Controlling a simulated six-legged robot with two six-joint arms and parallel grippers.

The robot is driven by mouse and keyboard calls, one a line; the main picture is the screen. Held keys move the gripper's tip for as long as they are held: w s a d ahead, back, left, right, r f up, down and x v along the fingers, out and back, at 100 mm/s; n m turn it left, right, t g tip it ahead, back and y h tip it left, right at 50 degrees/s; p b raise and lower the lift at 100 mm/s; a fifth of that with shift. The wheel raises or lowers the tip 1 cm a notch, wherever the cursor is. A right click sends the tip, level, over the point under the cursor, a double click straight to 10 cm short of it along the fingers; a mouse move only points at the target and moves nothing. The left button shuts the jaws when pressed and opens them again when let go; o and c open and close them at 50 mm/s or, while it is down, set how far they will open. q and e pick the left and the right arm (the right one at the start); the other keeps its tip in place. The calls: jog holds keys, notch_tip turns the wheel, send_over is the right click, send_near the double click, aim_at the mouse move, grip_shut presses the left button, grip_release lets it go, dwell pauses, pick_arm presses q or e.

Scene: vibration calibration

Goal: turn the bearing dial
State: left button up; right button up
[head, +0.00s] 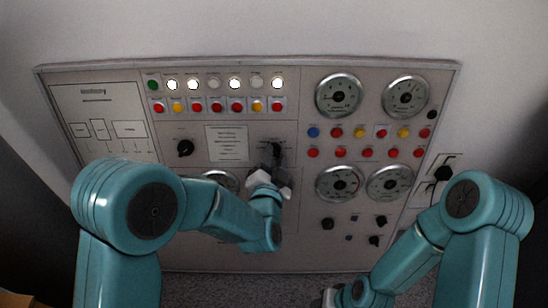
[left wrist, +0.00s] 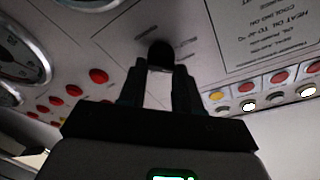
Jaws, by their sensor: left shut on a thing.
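A black dial (head: 277,147) sits on the grey panel, just right of a white text plate. My left gripper (head: 273,160) reaches up to it from below, its dark fingers at the dial. In the left wrist view the dial (left wrist: 160,52) shows between the tips of the two dark fingers, which are shut on it. Its pointer and scale are hidden or too small to read. My right gripper (head: 330,297) is only partly in view at the bottom edge, apart from the panel, and its jaws cannot be made out.
A second black knob (head: 185,148) is left of the text plate (head: 227,143). Lamps and coloured buttons (head: 215,105) run above. Round gauges (head: 339,95) and small knobs fill the right side. A socket with a black plug (head: 443,173) is at the far right.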

pick_arm(q)
jog(key=shift+w+r+m, duration=0.1)
jog(key=shift+r+m, duration=0.05)
jog(key=shift+m, duration=0.25)
pick_arm(e)
jog(key=shift+r, duration=0.1)
pick_arm(q)
jog(key=o, duration=1)
jog(key=shift+o, duration=0.2)
jog(key=s+a+p, duration=0.2)
jog(key=s+p, duration=0.9)
jog(key=s, duration=0.5)
jog(key=shift+a+r, duration=0.15)
jog(key=shift+r, duration=0.2)
pick_arm(e)
notch_tip(320, 180, up, 10)
jog(key=s+a, duration=0.1)
jog(key=shift+s+a+r+n+g, duration=0.2)
jog(key=shift+s+n+g, duration=0.1)
jog(key=shift+g, duration=0.1)
pick_arm(q)
jog(key=shift+s, duration=0.1)
